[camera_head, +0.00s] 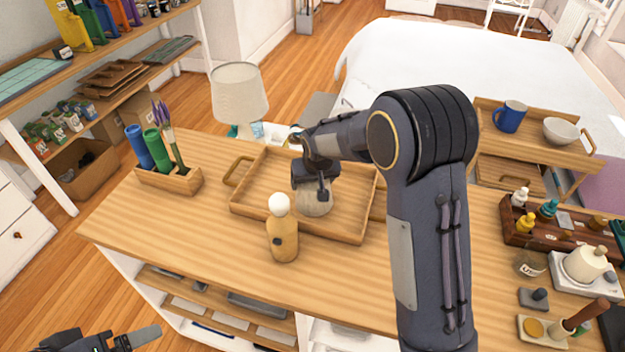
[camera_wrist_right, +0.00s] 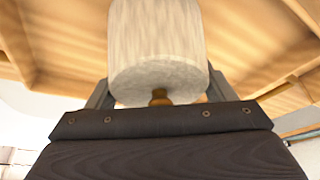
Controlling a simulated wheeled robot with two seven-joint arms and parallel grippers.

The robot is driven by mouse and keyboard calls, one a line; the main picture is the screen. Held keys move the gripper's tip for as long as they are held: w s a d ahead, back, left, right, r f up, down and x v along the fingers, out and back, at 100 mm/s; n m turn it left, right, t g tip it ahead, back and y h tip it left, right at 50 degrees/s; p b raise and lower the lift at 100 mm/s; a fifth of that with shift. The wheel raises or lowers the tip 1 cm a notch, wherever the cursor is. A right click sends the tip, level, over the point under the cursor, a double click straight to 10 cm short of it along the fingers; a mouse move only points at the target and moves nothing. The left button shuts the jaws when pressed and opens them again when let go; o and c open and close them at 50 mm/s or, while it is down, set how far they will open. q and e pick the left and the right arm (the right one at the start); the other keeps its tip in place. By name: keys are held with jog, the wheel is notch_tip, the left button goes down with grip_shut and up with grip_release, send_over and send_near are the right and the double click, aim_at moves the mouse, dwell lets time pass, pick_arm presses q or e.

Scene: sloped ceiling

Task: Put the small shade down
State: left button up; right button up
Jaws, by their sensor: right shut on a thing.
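The small shade (camera_head: 315,205) is a pale beige, fabric-like drum in the wooden tray area of the head view. In the right wrist view the shade (camera_wrist_right: 158,48) fills the top middle, with a small brass-coloured piece at its near end. My right gripper (camera_head: 320,193) is shut on it, one finger at each side. The shade is over the inside of the wooden tray (camera_head: 258,203); I cannot tell whether it touches the tray floor. My left gripper (camera_head: 135,338) is at the bottom left, away from the table and partly cut off.
A pen holder (camera_head: 170,178) is on the left, and a lamp (camera_head: 239,95) stands behind. Dropper bottles in a rack (camera_head: 545,235) are on the right. The front left tabletop is clear.

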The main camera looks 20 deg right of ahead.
jog(key=shift+f+b, duration=0.4)
jog(key=shift+f, duration=0.05)
jog(key=o, duration=1)
jog(key=shift+r, duration=0.1)
jog(key=shift+r, duration=0.1)
